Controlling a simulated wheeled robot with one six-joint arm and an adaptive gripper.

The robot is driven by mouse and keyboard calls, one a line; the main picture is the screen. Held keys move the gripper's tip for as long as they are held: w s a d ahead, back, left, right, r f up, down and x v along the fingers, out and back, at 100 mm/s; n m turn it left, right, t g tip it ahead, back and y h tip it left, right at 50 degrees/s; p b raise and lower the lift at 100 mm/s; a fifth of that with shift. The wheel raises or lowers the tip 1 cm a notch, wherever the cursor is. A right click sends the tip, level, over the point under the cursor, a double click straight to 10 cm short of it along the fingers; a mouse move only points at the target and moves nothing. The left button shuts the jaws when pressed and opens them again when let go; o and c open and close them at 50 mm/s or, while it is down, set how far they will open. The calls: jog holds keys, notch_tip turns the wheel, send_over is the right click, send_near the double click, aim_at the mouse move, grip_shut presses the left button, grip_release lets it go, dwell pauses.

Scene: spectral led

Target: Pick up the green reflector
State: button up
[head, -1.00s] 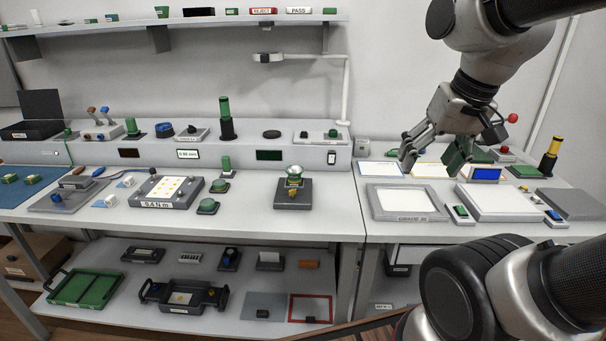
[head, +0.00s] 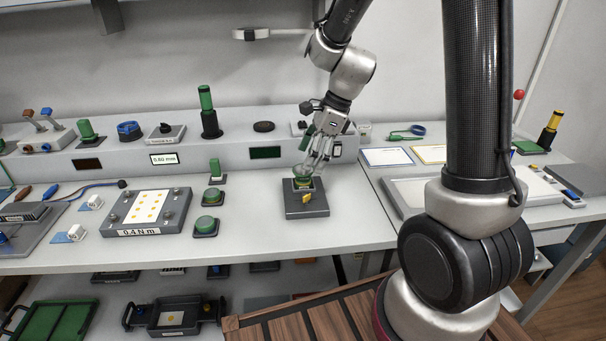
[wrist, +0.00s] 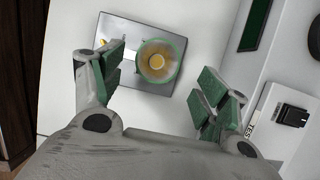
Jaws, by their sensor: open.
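The green reflector (head: 303,172) is a small round cup with a green rim. It sits on a dark square fixture (head: 306,208) near the bench's middle. In the wrist view the reflector (wrist: 158,63) faces up, with a yellow centre in its bowl. My gripper (head: 317,158) is over the back right of the fixture, close to the reflector and partly overlapping it in the head view. The green-padded fingers are spread wide. In the wrist view the reflector shows between and beyond the fingertips, with a gap on both sides and nothing held.
A grey raised shelf (head: 225,148) runs behind the fixture, with a green cylinder (head: 208,112) and a dark display (head: 265,153). Left of the fixture stand green domed buttons (head: 207,224) and a plate fixture (head: 152,207). The bench is clear just around the fixture.

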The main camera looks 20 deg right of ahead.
jog(key=x, duration=0.4)
jog(key=shift+s+a, duration=0.1)
jog(key=shift+s, duration=0.05)
jog(key=c, duration=0.9)
jog(key=shift+r, duration=0.1)
